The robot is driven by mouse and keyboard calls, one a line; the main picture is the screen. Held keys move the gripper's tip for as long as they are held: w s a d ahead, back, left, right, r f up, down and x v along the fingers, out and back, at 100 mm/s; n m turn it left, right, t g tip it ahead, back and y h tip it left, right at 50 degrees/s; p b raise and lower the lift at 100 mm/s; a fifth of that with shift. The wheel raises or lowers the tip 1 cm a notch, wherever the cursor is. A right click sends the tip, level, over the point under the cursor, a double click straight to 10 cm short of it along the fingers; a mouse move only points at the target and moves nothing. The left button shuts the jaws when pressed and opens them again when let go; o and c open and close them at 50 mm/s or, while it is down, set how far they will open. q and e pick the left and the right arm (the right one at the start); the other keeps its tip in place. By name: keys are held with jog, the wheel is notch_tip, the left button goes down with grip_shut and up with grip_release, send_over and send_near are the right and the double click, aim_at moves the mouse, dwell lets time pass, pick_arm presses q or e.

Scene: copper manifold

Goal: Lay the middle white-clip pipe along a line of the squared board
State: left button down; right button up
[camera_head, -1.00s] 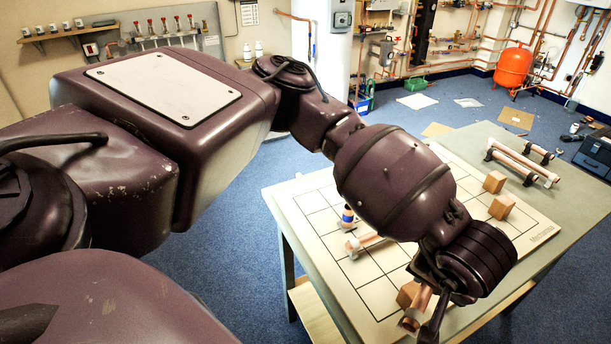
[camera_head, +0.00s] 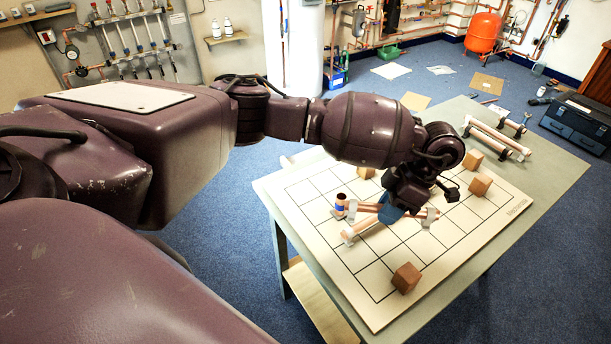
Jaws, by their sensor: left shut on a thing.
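The squared board (camera_head: 340,275) is white with black lines and lies on the table. My left gripper (camera_head: 408,205) is over the middle of the board, shut on a copper pipe with pale clips (camera_head: 432,216). That pipe runs roughly left to right across the picture; the gripper hides part of it. I cannot tell whether it touches the board. Another copper pipe with pale ends (camera_head: 362,227) lies on the board just left and in front of it. My right gripper is not in view.
A copper piece with a blue band (camera_head: 340,204) stands close to the held pipe's left end. Several wooden blocks (camera_head: 405,277) sit around the board. More pipes in dark and white supports (camera_head: 497,138) lie on the table at the back right. The board's front left is clear.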

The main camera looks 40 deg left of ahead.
pick_arm(q)
jog(key=a+f+n+t+h+p, duration=0.2)
jog(key=a+n+h+p, duration=0.15)
jog(key=a+n, duration=0.8)
jog(key=a+f+n+t+h+p, duration=0.1)
jog(key=a+n+t+h+p, duration=0.15)
jog(key=a+n+h, duration=0.85)
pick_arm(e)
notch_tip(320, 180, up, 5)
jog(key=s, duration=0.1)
pick_arm(q)
jog(key=d+f+n+y+b, duration=0.1)
jog(key=y, duration=0.1)
jog(key=d+f+n+y+b, duration=0.1)
jog(key=f+y+b, duration=0.1)
jog(key=d+f+n+y+b, duration=0.1)
jog(key=f+y, duration=0.1)
jog(key=shift+s+f+n+y+b, duration=0.1)
jog(key=shift+s+n+y+b, duration=0.15)
jog(key=shift+n+b, duration=0.15)
jog(key=shift+f+b, duration=0.6)
jog(key=shift+f, duration=0.9)
jog(key=shift+f+b, duration=0.3)
jog(key=shift+f, duration=0.25)
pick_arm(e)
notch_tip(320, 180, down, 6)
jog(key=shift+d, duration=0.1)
